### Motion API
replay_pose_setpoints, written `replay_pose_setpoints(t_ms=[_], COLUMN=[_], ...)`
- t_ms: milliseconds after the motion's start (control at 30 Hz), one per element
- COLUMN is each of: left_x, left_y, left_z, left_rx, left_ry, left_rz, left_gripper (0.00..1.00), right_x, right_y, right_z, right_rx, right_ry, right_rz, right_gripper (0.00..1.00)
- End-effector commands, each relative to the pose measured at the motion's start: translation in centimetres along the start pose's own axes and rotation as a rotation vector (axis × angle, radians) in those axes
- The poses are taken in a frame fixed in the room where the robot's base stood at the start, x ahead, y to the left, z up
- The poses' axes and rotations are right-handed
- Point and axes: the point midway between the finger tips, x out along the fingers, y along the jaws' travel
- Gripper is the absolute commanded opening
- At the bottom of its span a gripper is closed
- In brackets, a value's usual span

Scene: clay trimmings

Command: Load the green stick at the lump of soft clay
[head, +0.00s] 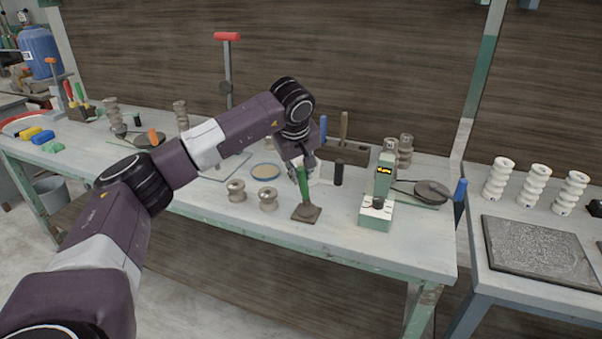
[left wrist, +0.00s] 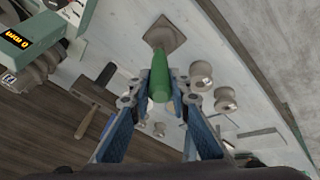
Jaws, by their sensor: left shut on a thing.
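The green stick (head: 304,182) stands near upright, slightly tilted, close to the front edge of the long workbench. My left gripper (head: 299,165) is shut on its upper part. In the left wrist view the blue fingers of my left gripper (left wrist: 160,88) lie on both sides of the green stick (left wrist: 161,82). A flat brown-grey square piece (head: 306,213) is at the stick's lower end; it also shows in the left wrist view (left wrist: 165,36). I cannot tell whether it is joined to the stick. I cannot surely pick out the lump of soft clay. My right gripper is out of view.
Two grey spools (head: 268,201) stand left of the stick, with a round dish (head: 265,172) behind them. A black cylinder (head: 338,173) and a green scale with a lit display (head: 376,214) are to its right. A textured grey slab (head: 540,252) lies on the right-hand table.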

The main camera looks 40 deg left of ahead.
Motion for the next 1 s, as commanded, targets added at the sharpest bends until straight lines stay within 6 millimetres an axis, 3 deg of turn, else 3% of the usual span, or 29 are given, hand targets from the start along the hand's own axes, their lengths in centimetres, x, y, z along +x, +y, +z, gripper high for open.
replay_pose_setpoints(t_ms=[733,1000], left_x=[-5.8,-6.1], left_y=[1.6,1.6], left_z=[-2.3,-2.4], left_rx=[-0.001,0.000], left_ry=[0.002,0.002], left_rz=[0.003,0.002], left_gripper=[0.00,0.00], right_x=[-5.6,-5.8], right_y=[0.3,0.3], right_z=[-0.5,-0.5], right_rx=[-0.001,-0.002], right_ry=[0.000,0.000], right_rz=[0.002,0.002], right_gripper=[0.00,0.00])
